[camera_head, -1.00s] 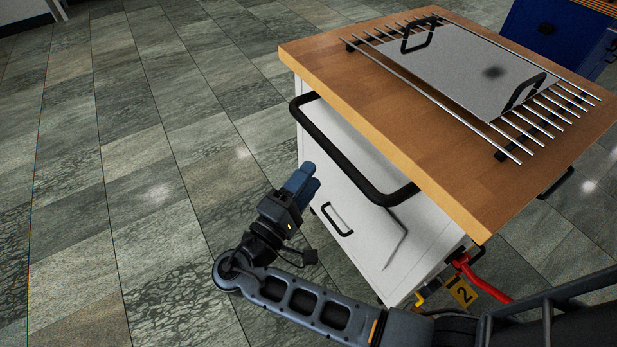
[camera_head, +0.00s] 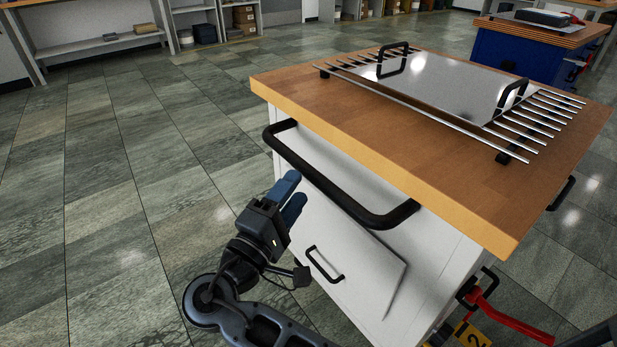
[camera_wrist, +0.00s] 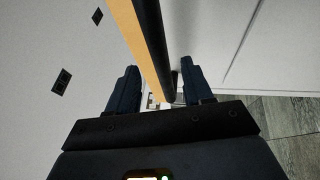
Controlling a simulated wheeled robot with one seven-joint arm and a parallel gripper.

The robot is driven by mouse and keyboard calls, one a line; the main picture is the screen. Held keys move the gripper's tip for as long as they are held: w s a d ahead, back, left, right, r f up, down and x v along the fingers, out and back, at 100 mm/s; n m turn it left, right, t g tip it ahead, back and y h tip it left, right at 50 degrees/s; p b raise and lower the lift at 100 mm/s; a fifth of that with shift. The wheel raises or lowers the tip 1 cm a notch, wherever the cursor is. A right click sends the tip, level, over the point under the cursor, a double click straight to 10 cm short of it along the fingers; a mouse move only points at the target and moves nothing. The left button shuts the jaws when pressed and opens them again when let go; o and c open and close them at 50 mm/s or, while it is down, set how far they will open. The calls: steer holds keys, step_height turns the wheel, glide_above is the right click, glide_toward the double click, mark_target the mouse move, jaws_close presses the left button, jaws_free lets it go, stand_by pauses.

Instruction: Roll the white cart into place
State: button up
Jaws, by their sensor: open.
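The white cart (camera_head: 345,250) has a wooden top (camera_head: 300,95) and stands on the tiled floor right of centre. A black push handle (camera_head: 335,185) runs along its near left side, below the top's edge. My gripper (camera_head: 292,192) is open and empty beside the cart, close to the handle and below its far half in the picture. In the wrist view, the black handle (camera_wrist: 155,35) and the wooden edge (camera_wrist: 140,50) lie ahead, between the directions of the two open fingers (camera_wrist: 155,85). Whether the handle is between the fingers in depth, I cannot tell.
A metal rack with a shiny plate (camera_head: 440,85) lies on the cart's top. A blue cart (camera_head: 520,52) stands behind at the right. Shelves (camera_head: 100,45) line the back wall. A red bar (camera_head: 515,320) and a yellow "2" tag (camera_head: 472,336) are low at right. The floor at left is clear.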

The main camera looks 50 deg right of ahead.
mark_target(309, 173)
steer(key=shift+b+x, duration=0.3)
steer(key=shift+x, duration=2.65)
jaws_close()
